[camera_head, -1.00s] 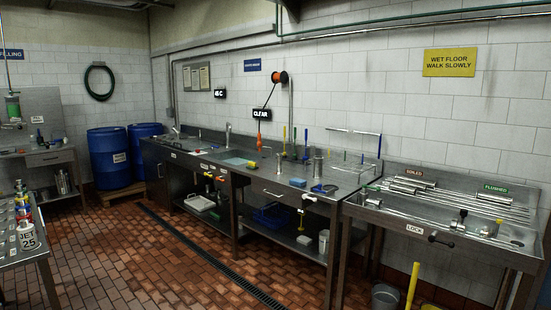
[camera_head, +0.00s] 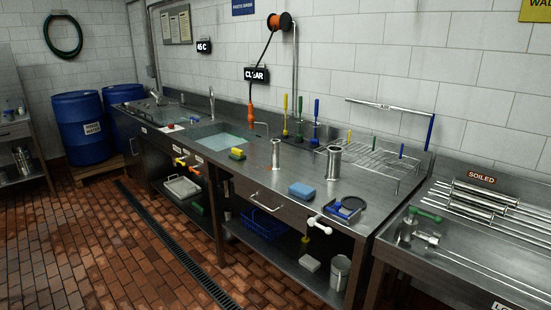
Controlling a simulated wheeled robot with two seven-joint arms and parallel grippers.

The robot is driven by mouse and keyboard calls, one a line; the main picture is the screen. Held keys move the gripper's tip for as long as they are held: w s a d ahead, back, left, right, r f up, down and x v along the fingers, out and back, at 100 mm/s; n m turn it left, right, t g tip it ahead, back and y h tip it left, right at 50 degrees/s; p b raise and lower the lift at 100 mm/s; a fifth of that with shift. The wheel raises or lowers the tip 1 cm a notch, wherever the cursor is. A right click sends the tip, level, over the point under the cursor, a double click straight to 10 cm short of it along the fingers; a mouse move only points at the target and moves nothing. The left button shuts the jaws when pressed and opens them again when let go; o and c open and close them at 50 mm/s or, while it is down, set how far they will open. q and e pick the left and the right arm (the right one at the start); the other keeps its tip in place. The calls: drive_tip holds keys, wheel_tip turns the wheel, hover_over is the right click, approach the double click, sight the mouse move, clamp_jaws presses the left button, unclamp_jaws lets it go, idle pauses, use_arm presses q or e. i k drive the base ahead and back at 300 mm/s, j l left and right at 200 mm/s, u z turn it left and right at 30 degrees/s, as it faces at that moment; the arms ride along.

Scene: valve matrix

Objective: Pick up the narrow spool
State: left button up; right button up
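Two upright steel spools stand on the steel counter (camera_head: 230,180). The narrow spool (camera_head: 276,155) is the slimmer one, a thin tube with flanged ends, standing to the right of the sink basin. The wider spool (camera_head: 334,164) stands to its right, near the wire rack. Nothing touches the narrow spool. Neither of my grippers shows in the head view.
A yellow sponge (camera_head: 237,153) sits by the basin (camera_head: 224,138). Upright brushes (camera_head: 300,118) and a wire rack (camera_head: 375,162) stand behind. The tiled floor in front is clear.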

sight(275, 155)
drive_tip(key=i+j+z, duration=0.1)
drive_tip(key=i+j, duration=0.5)
drive_tip(key=i+j+z, duration=0.1)
drive_tip(key=i+j, duration=0.55)
drive_tip(key=i, duration=0.15)
drive_tip(key=i+j+z, duration=0.15)
drive_tip(key=i+j, duration=0.55)
drive_tip(key=i+j+z, duration=0.1)
drive_tip(key=i+j, duration=0.55)
drive_tip(key=j, duration=0.2)
